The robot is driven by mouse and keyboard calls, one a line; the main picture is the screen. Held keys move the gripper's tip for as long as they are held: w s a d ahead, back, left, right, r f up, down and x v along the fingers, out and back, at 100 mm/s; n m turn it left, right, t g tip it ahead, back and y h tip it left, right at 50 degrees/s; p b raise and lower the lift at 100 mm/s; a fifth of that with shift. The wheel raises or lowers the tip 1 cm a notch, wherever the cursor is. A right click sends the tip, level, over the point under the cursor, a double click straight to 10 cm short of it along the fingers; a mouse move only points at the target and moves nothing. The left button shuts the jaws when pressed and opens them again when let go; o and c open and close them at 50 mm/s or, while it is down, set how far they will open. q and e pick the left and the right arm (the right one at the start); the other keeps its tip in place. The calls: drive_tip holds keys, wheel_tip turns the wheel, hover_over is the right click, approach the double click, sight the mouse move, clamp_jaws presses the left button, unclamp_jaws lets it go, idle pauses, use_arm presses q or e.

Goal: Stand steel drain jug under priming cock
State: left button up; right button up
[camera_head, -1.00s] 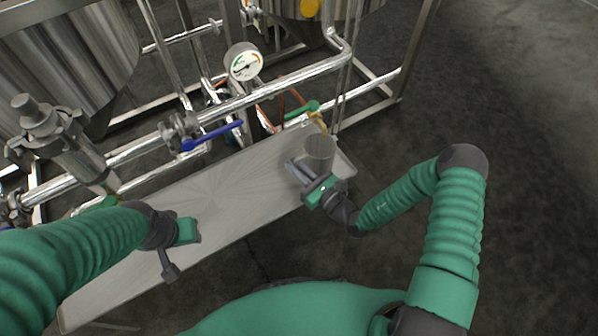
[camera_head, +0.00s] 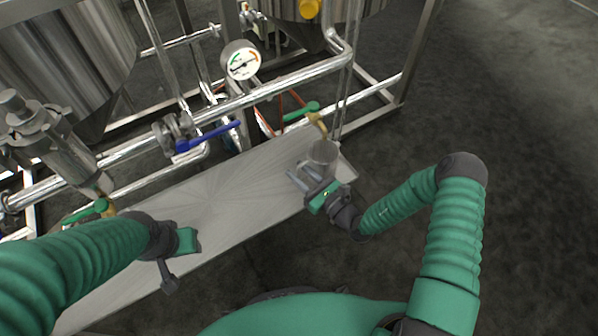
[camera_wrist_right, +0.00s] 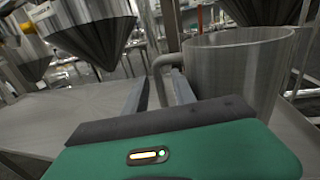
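The steel drain jug (camera_head: 323,153) stands upright at the right end of the bench, just below the brass spout of a green-handled cock (camera_head: 317,120) in the head view. Whether it is exactly under the outlet is hard to tell. My right gripper (camera_head: 299,174) is beside the jug, on its near left side. In the right wrist view, the jug (camera_wrist_right: 245,70) is at the right, and its bent handle (camera_wrist_right: 160,72) lies between the two spread fingers (camera_wrist_right: 160,92), with gaps visible. My left gripper (camera_head: 174,262) hangs over the bench, empty; its fingers are unclear.
The steel bench (camera_head: 225,200) is clear between my grippers. Behind it run steel pipes with a blue-handled valve (camera_head: 210,137) and a pressure gauge (camera_head: 240,61). A second green-handled cock (camera_head: 88,212) is at the left, near my left arm. Tanks stand behind.

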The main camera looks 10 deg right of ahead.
drive_tip(key=shift+r, duration=0.2)
drive_tip(key=p+v, duration=0.5)
drive_tip(key=v, duration=0.6)
drive_tip(key=s+a+r+n+g+y, duration=0.55)
drive_tip(key=s+a+n+g, duration=0.25)
drive_tip(key=n+g, duration=0.2)
drive_tip(key=s+d+n+g+h, duration=0.1)
drive_tip(key=s+n+g+h, duration=0.4)
drive_tip(key=s+n+g, duration=0.35)
drive_tip(key=w+d+r+n+t+h, duration=0.5)
drive_tip(key=d+r+n+h, duration=0.3)
drive_tip(key=d+n+h, duration=0.1)
drive_tip(key=shift+d+r+n+t+h, duration=0.2)
drive_tip(key=shift+d+n+t+h, duration=0.3)
drive_tip(key=shift+n, duration=0.55)
